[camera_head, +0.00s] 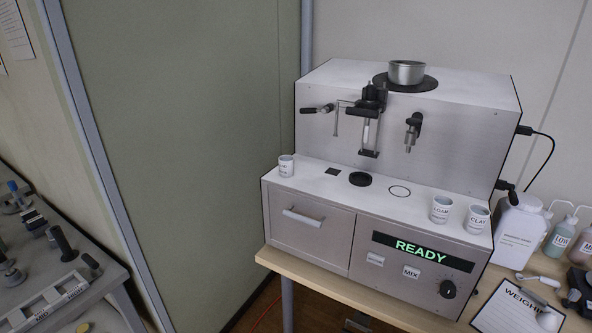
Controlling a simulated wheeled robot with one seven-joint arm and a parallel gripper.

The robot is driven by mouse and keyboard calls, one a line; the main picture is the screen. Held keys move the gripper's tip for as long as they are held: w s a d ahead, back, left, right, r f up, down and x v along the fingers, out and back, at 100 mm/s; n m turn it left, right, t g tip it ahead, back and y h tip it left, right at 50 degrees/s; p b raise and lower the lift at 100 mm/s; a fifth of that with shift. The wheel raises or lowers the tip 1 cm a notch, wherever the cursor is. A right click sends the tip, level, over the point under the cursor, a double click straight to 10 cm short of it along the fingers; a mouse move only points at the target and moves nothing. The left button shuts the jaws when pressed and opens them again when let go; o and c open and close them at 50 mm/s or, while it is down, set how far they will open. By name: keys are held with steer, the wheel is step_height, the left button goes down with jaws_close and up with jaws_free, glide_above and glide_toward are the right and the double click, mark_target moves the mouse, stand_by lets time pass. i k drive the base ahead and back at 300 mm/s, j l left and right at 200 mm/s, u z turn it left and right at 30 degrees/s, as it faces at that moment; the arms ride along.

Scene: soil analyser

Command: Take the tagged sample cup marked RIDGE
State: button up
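No cup in view has a tag that I can read as RIDGE. A small white cup (286,169) stands upright at the left end of the analyser's front ledge, and its dark lettering is too small to read. Two more white cups stand upright close together at the right end of the ledge. One is marked LOAM (440,213) and the other CLAY (477,221). The grey analyser (340,97) stands on a wooden table, and its display (421,251) reads READY. My gripper is not in view.
A metal bowl (407,72) sits on top of the analyser. A handle and spout stick out over the ledge. A white jug (518,235), bottles (560,238) and a clipboard (502,309) crowd the right. A grey bench (108,275) with tools stands at left. The floor between shows partly.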

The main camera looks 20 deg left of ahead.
mark_target(286, 166)
steer(key=i+j+u, duration=0.15)
steer(key=j, duration=0.3)
steer(key=i+j+u, duration=0.1)
steer(key=j, duration=0.3)
steer(key=i+j+u, duration=0.15)
steer(key=i+j, duration=0.15)
steer(key=i+j+u, duration=0.1)
steer(key=j, duration=0.4)
steer(key=i+j+u, duration=0.15)
steer(key=i+j, duration=0.2)
